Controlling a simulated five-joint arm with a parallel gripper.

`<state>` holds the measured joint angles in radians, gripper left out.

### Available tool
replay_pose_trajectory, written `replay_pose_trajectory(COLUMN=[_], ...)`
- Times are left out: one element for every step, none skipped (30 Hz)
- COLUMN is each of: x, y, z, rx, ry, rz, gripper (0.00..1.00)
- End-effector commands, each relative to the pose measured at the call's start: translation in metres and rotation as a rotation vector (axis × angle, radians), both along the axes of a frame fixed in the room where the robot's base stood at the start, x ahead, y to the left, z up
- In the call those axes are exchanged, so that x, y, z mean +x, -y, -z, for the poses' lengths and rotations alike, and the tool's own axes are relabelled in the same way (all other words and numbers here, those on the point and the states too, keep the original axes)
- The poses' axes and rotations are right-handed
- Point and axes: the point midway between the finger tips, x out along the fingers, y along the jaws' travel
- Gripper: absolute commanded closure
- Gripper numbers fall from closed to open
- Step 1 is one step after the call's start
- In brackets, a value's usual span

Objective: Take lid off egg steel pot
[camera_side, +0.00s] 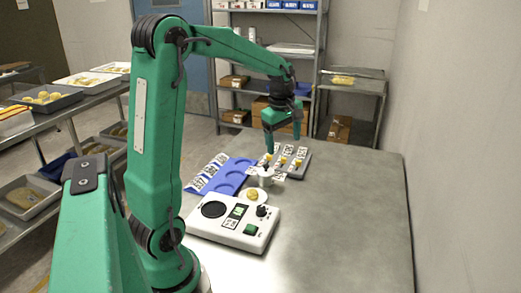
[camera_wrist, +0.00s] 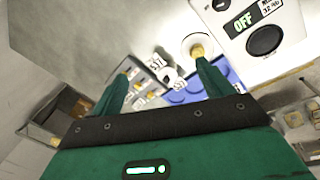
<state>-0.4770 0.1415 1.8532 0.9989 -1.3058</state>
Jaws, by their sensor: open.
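A small steel pot (camera_side: 265,178) with a dark knob on its lid stands on the table in front of the grey tray and beside the blue tray. The lid looks seated on the pot. In the wrist view a small pale shape (camera_wrist: 172,80) between my fingers is probably the pot, but it is too small to be sure. My gripper (camera_side: 284,145) is open and points down, above and slightly behind the pot, apart from it. In the wrist view my open gripper (camera_wrist: 164,68) has nothing between its fingers. The pot's contents are hidden.
A grey tray (camera_side: 300,172) holds number cards and yellow items. A blue tray (camera_side: 232,177) has round wells and cards. A white dish (camera_side: 262,203) with a yellow item stands by the white weighing unit (camera_side: 232,222). The table's right side is clear.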

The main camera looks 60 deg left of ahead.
Motion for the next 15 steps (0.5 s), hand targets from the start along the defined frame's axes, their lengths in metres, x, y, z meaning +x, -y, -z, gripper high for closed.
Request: replay_pose_trajectory(x=[0.003,0.005,0.007,0.008,0.009,0.01,0.011,0.012,0.013,0.012,0.013,0.012,0.012,0.012,0.012], y=[-0.013,-0.02,-0.03,-0.036,-0.043,-0.053,-0.06,-0.066,-0.075,-0.082,-0.087,-0.094,-0.099,-0.104,-0.108], z=[0.009,0.013,0.019,0.023,0.028,0.035,0.04,0.044,0.051,0.056,0.06,0.066,0.07,0.073,0.078], rx=[-0.015,-0.022,-0.032,-0.04,-0.048,-0.057,-0.064,-0.07,-0.077,-0.083,-0.088,-0.093,-0.098,-0.102,-0.106], ry=[-0.013,-0.018,-0.026,-0.032,-0.037,-0.045,-0.05,-0.056,-0.062,-0.067,-0.072,-0.077,-0.081,-0.085,-0.089], rz=[-0.075,-0.118,-0.176,-0.22,-0.264,-0.323,-0.367,-0.41,-0.464,-0.504,-0.542,-0.587,-0.619,-0.648,-0.681], gripper=[0.21,0.21,0.21,0.21,0.21,0.21,0.21,0.21,0.21,0.21,0.21,0.21,0.21,0.21,0.21])
